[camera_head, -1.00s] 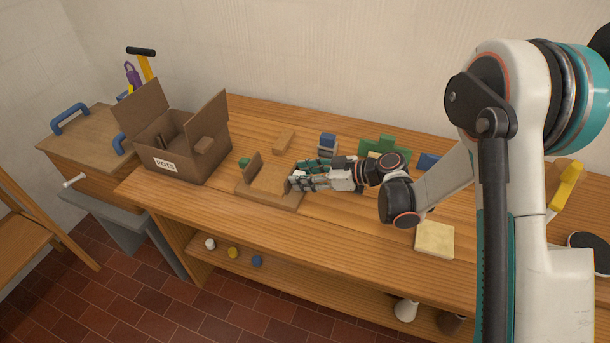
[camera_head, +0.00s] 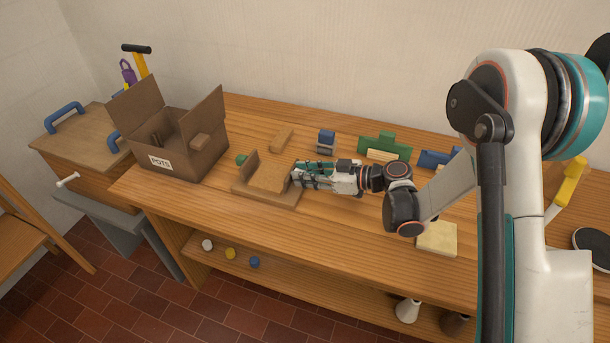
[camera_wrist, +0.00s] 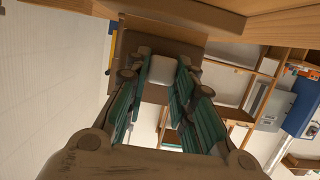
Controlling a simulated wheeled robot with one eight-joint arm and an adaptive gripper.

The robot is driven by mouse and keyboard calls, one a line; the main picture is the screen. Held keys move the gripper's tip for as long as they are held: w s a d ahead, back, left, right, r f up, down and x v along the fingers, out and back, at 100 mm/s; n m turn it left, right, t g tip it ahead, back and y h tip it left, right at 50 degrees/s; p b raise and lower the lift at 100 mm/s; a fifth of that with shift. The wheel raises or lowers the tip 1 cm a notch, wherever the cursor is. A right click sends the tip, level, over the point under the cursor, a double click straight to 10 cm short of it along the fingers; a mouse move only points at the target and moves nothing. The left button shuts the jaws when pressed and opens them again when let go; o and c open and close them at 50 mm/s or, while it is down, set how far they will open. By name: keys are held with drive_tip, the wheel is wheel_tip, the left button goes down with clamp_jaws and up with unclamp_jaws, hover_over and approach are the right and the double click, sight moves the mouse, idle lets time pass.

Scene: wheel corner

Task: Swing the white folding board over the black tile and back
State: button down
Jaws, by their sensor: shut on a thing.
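My gripper (camera_head: 298,174) points left at the right end of a brown tray-like fixture (camera_head: 243,190) on the bench. The fixture has a low upright wall at its left and a tan inner surface (camera_head: 268,178). In the wrist view my gripper (camera_wrist: 162,75) is closed around a pale, whitish piece (camera_wrist: 162,70); a brown panel (camera_wrist: 155,95) shows behind it. In the head view my fingers hide most of what they hold. I cannot make out a white folding board or a black tile for certain.
An open cardboard box (camera_head: 185,150) stands to the left. A wooden block (camera_head: 282,140), a blue-grey block (camera_head: 326,141) and a green block (camera_head: 385,147) lie behind. A pale yellow pad (camera_head: 437,238) lies at front right. A dark disc (camera_head: 591,243) is at far right.

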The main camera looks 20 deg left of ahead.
drive_tip(key=c, duration=1.4)
unclamp_jaws()
drive_tip(key=shift+o, duration=0.2)
drive_tip(key=v, duration=1.2)
drive_tip(key=shift+r, duration=0.1)
